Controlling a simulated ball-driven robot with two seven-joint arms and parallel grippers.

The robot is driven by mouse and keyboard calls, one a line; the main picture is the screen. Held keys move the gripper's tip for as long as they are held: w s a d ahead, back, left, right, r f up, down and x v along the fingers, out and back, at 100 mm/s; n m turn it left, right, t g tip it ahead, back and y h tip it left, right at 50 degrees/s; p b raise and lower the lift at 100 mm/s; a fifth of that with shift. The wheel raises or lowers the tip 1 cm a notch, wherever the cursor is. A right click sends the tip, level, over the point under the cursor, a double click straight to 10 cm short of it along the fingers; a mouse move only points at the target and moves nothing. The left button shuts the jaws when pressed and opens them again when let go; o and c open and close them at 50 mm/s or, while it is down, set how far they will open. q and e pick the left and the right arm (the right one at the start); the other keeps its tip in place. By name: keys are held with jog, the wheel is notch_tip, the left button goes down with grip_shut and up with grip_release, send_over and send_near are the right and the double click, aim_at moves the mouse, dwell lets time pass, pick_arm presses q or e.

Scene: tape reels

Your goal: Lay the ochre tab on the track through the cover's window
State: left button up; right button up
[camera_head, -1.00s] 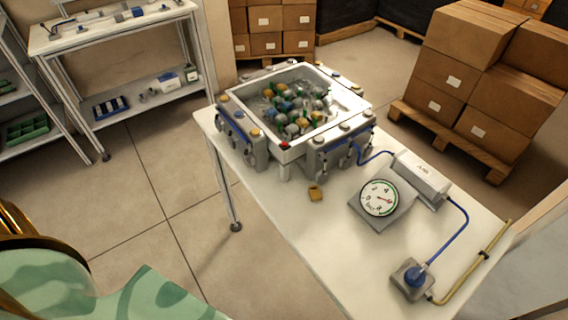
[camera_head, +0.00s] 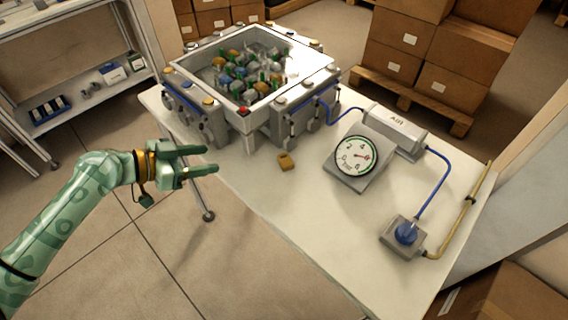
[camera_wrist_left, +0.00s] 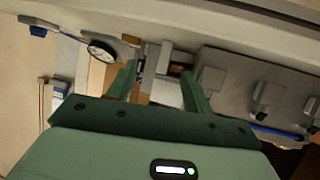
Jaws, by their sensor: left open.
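The ochre tab (camera_head: 287,162) lies flat on the white table, just in front of the near corner of the tub machine. In the left wrist view a small ochre patch (camera_wrist_left: 131,40) near the left finger looks like it. My left gripper (camera_head: 211,159) is open and empty, left of the tab and apart from it, out beyond the table's left edge. Its two green fingers also show in the left wrist view (camera_wrist_left: 160,68). I cannot make out the cover's window or the track in these views. My right gripper is not in view.
The white tub (camera_head: 238,108) full of coloured parts stands at the table's back, with grey units along its sides. A gauge (camera_head: 355,156), an air box (camera_head: 394,131) and a blue-knobbed valve (camera_head: 405,233) stand to the right. The white table's front (camera_head: 310,230) is clear.

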pick_arm(q)
jog(key=s+d+r+m+g+h, duration=0.2)
jog(key=d, duration=0.2)
send_near(282, 161)
jog(key=shift+w+d+b, duration=0.2)
jog(key=shift+d, duration=0.35)
jog(key=shift+w+d+b, duration=0.15)
jog(key=shift+d, duration=0.4)
jog(key=shift+y, duration=0.3)
jog(key=x, duration=0.4)
jog(key=b+x, duration=0.1)
jog(key=x, duration=0.1)
jog(key=shift+f, duration=0.35)
jog(key=c, duration=0.8)
jog(key=shift+r, duration=0.1)
